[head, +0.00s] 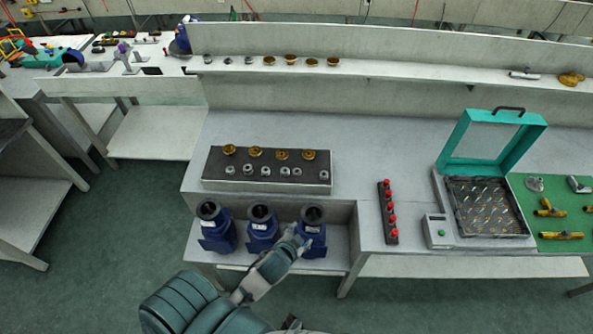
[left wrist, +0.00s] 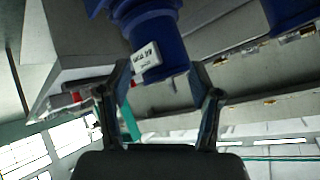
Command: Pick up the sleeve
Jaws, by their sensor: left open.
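Several small grey ring-like parts (head: 248,170), which look like the sleeves, stand in the front row on a dark-topped tray (head: 215,181) on the bench. I cannot tell which one is meant. My left gripper (head: 296,240) is low in front of the bench, beside the rightmost blue pump housing (head: 313,228), well away from the tray. In the left wrist view the gripper's open fingers (left wrist: 159,90) lie either side of a blue housing with a white label (left wrist: 147,56). I cannot tell whether they touch it. My right gripper is not in view.
More blue housings (head: 262,230) stand to the left on the lower shelf. Brass wheels (head: 255,152) fill the tray's back row. A red-knobbed strip (head: 389,212) and a green-lidded case (head: 487,207) lie to the right. The bench behind the tray is clear.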

